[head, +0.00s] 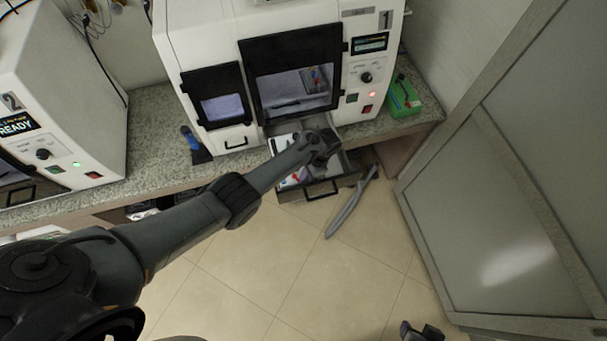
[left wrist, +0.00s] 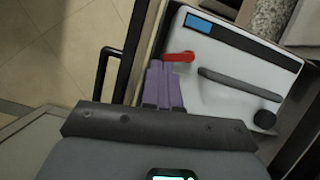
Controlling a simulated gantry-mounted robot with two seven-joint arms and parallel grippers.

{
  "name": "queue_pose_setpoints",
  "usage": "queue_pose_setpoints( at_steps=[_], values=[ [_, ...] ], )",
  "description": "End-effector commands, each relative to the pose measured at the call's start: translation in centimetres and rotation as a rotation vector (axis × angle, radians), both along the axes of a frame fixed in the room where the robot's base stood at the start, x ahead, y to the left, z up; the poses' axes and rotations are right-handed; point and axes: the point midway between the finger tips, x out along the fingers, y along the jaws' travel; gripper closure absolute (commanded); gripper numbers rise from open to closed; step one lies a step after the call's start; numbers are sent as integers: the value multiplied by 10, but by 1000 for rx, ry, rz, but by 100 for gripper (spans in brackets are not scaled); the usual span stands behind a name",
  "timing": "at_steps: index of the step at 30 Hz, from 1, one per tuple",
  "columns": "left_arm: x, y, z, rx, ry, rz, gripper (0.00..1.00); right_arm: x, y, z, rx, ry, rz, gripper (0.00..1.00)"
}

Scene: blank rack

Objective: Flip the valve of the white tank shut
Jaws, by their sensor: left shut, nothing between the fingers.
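The white tank (left wrist: 225,75) lies in an open drawer, with a blue patch, a dark grey bar and a black round cap on it. Its valve is a small red lever (left wrist: 178,57) near the blue patch. In the head view the tank (head: 284,141) is partly covered by my left arm. My left gripper (left wrist: 161,68) has purple fingers, shut and empty. Their tips are right beside the red lever; I cannot tell whether they touch it. In the head view the gripper (head: 325,155) is over the drawer. A dark part at the bottom edge may be my right gripper (head: 422,331).
The drawer (head: 322,190) with a black handle (left wrist: 106,75) sticks out below machine 1 (head: 210,40). Machine 2 (head: 75,90) stands left on the granite counter (head: 160,130). A green box (head: 404,98) is at right. The floor in front is clear.

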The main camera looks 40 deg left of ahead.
Motion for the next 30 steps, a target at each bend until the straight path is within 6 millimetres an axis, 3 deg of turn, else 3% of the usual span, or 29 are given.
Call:
queue_pose_setpoints(
  at_steps=[15, 30],
  values=[
    [0, -8, -2, 0, 2, -78, 100, 0, 0, 0, 1, 0, -1, 57],
    [0, 1, -2, 1, 3, -74, 100, 0, -1, 1, -4, -1, 2, 57]
  ],
)
